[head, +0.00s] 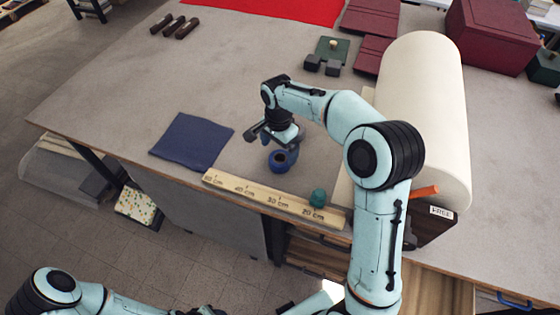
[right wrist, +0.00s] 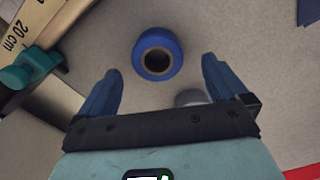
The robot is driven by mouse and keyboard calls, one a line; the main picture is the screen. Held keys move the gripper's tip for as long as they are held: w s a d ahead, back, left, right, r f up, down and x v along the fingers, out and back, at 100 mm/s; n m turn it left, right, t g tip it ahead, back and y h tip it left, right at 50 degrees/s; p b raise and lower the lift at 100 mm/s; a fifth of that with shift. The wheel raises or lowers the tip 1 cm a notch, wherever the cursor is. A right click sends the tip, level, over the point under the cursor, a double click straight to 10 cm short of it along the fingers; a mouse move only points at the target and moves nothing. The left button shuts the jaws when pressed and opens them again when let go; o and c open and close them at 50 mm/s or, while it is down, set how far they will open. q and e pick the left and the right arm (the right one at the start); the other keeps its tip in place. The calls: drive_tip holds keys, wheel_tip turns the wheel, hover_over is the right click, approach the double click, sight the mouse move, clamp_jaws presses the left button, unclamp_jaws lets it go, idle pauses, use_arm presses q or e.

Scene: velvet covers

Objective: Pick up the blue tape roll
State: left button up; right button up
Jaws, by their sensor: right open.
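The blue tape roll (head: 277,166) lies flat on the grey table, just behind the wooden ruler. In the right wrist view the blue tape roll (right wrist: 176,54) shows its brown core and open hole from above. My right gripper (head: 272,139) is above and slightly behind the roll in the head view. In the right wrist view my right gripper (right wrist: 161,66) is open and empty, with its blue fingers apart on either side of the roll's line. A gap to the roll's height is hard to judge. My left arm shows at the bottom left, but its gripper is out of view.
A wooden ruler (head: 262,193) with a teal object (head: 318,197) on it lies along the front edge. A blue cloth (head: 191,141) lies left. A grey round thing (right wrist: 190,97) is partly hidden by my gripper.

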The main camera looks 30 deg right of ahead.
sight(280, 158)
wheel_tip(280, 158, down, 5)
drive_tip(key=shift+s+d+f, duration=0.1)
drive_tip(key=shift+s, duration=0.05)
drive_tip(key=c, duration=1.1)
